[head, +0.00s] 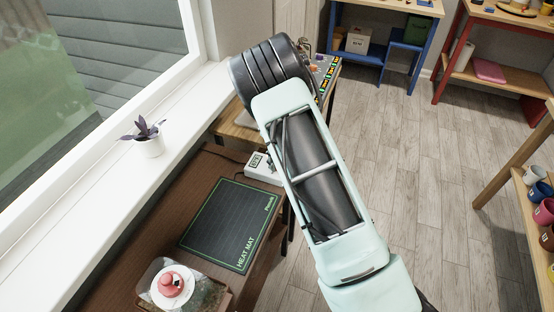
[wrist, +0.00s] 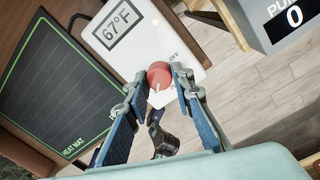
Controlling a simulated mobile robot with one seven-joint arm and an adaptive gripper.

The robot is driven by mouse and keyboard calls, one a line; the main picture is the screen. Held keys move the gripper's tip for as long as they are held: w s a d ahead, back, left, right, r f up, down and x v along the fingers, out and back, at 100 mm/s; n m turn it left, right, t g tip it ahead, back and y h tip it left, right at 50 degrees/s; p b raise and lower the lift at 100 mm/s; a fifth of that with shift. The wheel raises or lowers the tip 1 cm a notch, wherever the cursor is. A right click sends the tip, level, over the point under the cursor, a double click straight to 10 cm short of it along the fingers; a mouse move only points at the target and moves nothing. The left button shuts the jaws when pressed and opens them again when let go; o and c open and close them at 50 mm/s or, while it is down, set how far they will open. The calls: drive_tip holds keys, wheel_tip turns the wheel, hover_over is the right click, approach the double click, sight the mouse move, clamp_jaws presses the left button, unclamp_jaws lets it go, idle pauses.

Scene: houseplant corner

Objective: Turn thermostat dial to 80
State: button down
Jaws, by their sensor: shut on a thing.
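The thermostat, a white box (head: 257,172), stands beside the black heat mat (head: 225,222) in the head view. My arm covers part of it there. In the wrist view the thermostat (wrist: 185,38) has a grey display (wrist: 117,23) that reads 67°F. Its round red dial (wrist: 159,77) has a pale pointer line and an "OFF" label near it. My gripper (wrist: 160,84) is shut on the dial, with one finger on each side of it. In the head view my gripper is hidden behind my arm.
The heat mat lies on a brown bench along the window sill. A small potted purple plant (head: 150,142) stands on the sill. A red and white object (head: 172,283) sits at the front of the bench. A grey box marked 0 (wrist: 280,20) is near the wrist.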

idle(0.4)
drive_tip(key=c, duration=1.7)
unclamp_jaws()
drive_tip(key=shift+o, duration=0.2)
wheel_tip(320, 180, up, 12)
drive_tip(key=shift+w+d, duration=0.15)
